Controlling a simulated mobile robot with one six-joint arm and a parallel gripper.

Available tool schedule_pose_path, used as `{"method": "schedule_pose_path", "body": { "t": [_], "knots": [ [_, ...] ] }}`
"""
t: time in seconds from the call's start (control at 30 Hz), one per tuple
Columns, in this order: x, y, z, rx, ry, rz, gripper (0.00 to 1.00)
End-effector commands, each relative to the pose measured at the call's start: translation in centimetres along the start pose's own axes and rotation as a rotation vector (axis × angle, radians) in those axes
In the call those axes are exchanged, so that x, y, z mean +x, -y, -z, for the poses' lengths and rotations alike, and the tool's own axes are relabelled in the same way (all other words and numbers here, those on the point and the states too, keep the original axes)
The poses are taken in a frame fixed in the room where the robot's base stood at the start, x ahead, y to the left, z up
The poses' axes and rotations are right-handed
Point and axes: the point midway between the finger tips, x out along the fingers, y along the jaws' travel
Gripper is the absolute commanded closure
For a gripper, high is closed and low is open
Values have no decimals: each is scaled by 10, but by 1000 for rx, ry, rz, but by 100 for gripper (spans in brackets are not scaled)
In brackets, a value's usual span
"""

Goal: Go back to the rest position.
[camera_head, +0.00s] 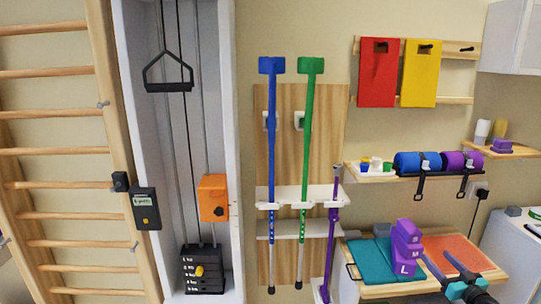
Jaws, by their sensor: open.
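My gripper (437,256) shows at the lower right, its two dark fingers pointing up and to the left. The fingers are apart with nothing between them. It appears in front of the wooden table (385,291) and overlaps the orange mat (458,248) in the picture. I cannot tell how high the gripper is above the table. Most of my arm is out of view.
A teal mat (372,262) lies left of the blocks. A blue crutch (271,160), a green crutch (307,160) and a purple stick (330,250) stand in a wall rack. A shelf (372,176) with rollers is above the table. A white cabinet (515,245) stands right.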

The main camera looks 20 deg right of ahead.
Motion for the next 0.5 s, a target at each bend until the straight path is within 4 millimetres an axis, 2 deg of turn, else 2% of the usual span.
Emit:
{"method": "schedule_pose_path", "body": {
  "t": [0.27,0.5],
  "knots": [
    [42,55,-20,22,15,91,38],
    [88,137,-50,55,41,213,38]
  ]
}}
